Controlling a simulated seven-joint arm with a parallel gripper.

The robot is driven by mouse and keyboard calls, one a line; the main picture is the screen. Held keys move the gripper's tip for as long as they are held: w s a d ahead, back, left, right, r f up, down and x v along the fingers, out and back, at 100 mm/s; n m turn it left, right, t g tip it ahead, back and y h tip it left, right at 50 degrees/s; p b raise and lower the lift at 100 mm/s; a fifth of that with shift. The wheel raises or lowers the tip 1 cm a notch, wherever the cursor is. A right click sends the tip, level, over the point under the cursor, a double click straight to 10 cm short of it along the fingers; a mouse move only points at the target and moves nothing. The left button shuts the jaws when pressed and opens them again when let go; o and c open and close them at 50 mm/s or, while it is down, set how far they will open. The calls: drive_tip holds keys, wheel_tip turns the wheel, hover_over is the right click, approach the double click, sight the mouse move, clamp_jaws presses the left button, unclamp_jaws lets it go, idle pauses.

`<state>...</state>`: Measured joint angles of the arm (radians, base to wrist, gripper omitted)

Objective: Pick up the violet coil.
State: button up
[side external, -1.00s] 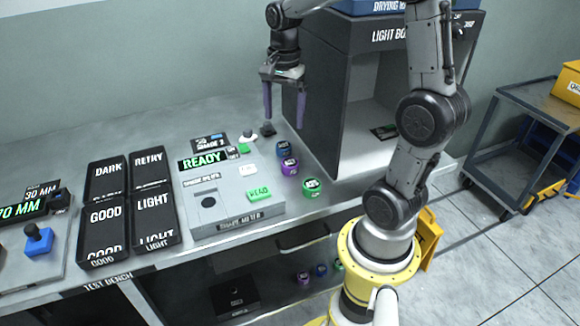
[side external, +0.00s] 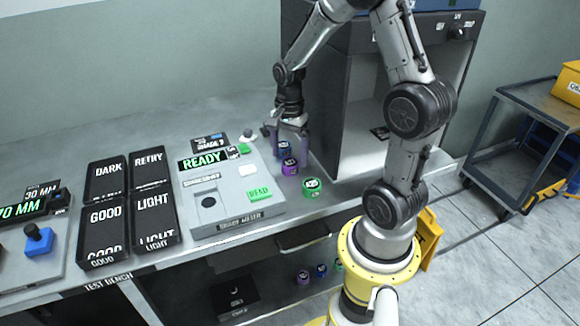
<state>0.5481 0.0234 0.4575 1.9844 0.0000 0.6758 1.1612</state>
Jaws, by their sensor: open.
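The violet coil (side external: 290,167) stands upright on the bench, to the right of the shade meter. A blue coil (side external: 284,150) stands just behind it, and a green coil (side external: 311,187) stands in front and to the right. My gripper (side external: 289,158) is open and low over the bench, its fingers pointing down, one on the left and one on the right of the blue and violet coils. I cannot tell whether the fingers touch either coil.
The shade meter (side external: 233,217) shows READY, left of the coils. Black trays (side external: 103,213) marked DARK, RETRY, GOOD and LIGHT stand farther left. The light box (side external: 330,110) rises behind and to the right. More coils (side external: 321,271) are on the lower shelf.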

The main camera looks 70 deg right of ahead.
drive_tip(key=shift+f, duration=1.15)
drive_tip(key=c, duration=1.4)
drive_tip(key=shift+c, duration=0.2)
drive_tip(key=shift+r, duration=0.15)
drive_tip(key=shift+r, duration=0.6)
drive_tip(key=s+a+r, duration=0.7)
drive_tip(key=s+r, duration=0.4)
drive_tip(key=s, duration=0.1)
drive_tip(key=shift+a+r, duration=0.25)
